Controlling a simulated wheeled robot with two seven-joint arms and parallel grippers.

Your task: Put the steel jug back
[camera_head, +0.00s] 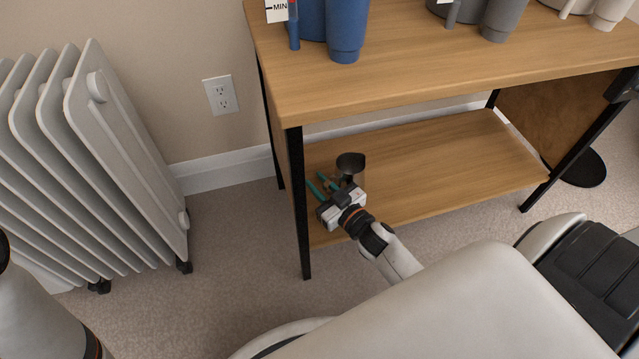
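The steel jug (351,165), dark and shiny, appears to stand upright on the lower wooden shelf (440,160) of the table, near its left end. My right gripper (314,178) is low over that shelf, beside the jug on its left. Its two teal fingers point up and left in the picture, with a gap between them and nothing visible in it. The gripper body hides the lower part of the jug, so I cannot tell whether they touch. Part of my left arm shows at the lower left; its gripper is out of view.
The wooden table top (400,75) lies above the shelf, with blue cups (346,25) and grey cups (503,18) on it. A black table leg (299,205) stands just left of my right gripper. A white radiator (125,150) stands at the left. The right part of the shelf is clear.

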